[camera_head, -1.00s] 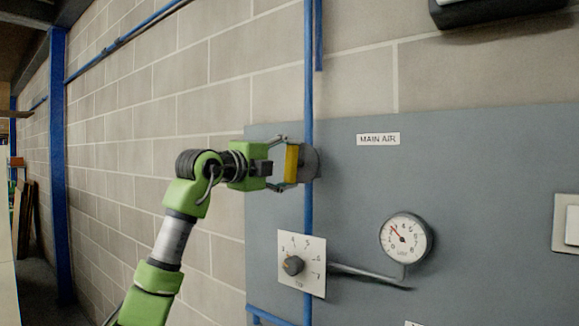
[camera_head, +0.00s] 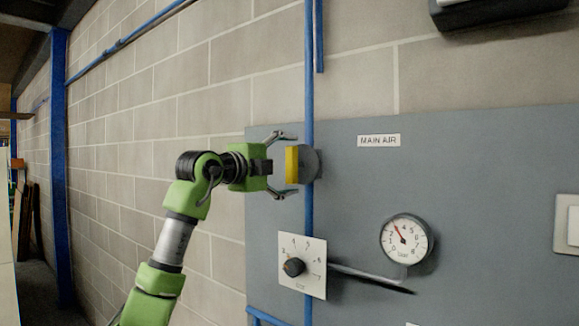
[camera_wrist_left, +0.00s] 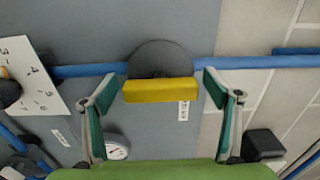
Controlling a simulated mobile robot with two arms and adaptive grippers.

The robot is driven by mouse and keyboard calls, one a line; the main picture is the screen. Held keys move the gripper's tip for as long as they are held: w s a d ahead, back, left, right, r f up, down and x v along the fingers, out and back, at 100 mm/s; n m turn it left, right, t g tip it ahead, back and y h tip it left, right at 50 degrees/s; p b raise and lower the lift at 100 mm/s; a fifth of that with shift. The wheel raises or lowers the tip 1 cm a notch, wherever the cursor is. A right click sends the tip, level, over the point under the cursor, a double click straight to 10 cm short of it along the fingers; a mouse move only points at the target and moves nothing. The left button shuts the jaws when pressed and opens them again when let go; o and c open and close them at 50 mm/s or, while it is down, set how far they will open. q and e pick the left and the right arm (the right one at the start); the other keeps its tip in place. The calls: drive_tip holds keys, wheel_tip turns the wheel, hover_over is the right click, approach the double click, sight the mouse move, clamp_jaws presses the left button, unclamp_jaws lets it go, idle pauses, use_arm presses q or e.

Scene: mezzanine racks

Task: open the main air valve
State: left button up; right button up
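The main air valve has a yellow handle (camera_head: 291,165) in front of a round dark grey body (camera_head: 312,165) on the vertical blue pipe. The handle stands upright, in line with the pipe. A "MAIN AIR" label (camera_head: 378,140) is on the panel to its right. My left gripper (camera_head: 284,165) is open, one finger above and one below the handle. In the left wrist view the yellow handle (camera_wrist_left: 160,91) lies between the spread fingers, with a gap on each side. My right gripper is out of view.
A round pressure gauge (camera_head: 406,240) and a white dial plate with a black knob (camera_head: 294,267) sit lower on the grey panel (camera_head: 460,160). A thin lever-like rod (camera_head: 365,277) runs between them. A white switch (camera_head: 570,225) is at the right edge.

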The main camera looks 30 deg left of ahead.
use_arm(q)
drive_tip(key=shift+s, duration=0.1)
drive_tip(key=s, duration=1.1)
drive_tip(key=shift+s+a, duration=0.4)
drive_tip(key=shift+a, duration=0.05)
